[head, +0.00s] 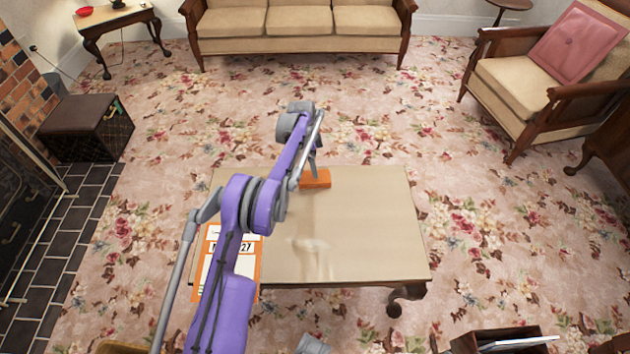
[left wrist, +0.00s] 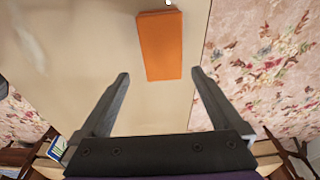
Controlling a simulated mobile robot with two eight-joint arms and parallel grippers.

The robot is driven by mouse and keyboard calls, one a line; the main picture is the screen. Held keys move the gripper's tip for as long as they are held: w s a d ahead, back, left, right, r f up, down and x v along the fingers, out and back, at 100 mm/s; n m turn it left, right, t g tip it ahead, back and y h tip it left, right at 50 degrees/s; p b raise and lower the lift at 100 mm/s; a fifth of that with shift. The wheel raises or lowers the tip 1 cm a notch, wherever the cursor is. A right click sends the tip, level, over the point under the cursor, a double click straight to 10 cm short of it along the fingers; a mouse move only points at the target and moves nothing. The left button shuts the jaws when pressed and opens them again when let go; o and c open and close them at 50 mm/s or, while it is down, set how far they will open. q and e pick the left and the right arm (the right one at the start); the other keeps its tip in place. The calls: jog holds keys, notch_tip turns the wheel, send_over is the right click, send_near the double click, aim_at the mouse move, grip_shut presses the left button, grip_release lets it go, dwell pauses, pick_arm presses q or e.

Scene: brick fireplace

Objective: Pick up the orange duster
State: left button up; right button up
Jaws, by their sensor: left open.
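The orange duster (head: 316,179) is a plain orange block lying near the far edge of the low beige table (head: 370,240). In the left wrist view the duster (left wrist: 160,48) stretches away ahead of the fingers, its near end lined up between the two tips. My left gripper (head: 309,163) is over the far part of the table, just by the duster and partly covering it in the head view. In the left wrist view the gripper (left wrist: 160,74) is open, with nothing held between its fingers.
An orange-and-white printed item (head: 210,265) lies at the table's left side, partly behind my arm. A faint whitish mark or object (head: 312,246) shows on the tabletop. A sofa (head: 300,30), an armchair (head: 540,85) and a dark box (head: 88,128) stand around open carpet.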

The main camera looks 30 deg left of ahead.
pick_arm(q)
notch_tip(320, 180, down, 3)
jog(key=shift+w+d+r, duration=0.1)
jog(key=shift+w+r, duration=0.05)
jog(key=shift+f+b, duration=0.7)
jog(key=shift+f, duration=2.05)
jog(key=c, duration=1.1)
jog(key=shift+r, duration=0.15)
jog(key=shift+c, duration=0.2)
notch_tip(320, 180, up, 10)
jog(key=p, duration=0.1)
jog(key=shift+p, duration=0.35)
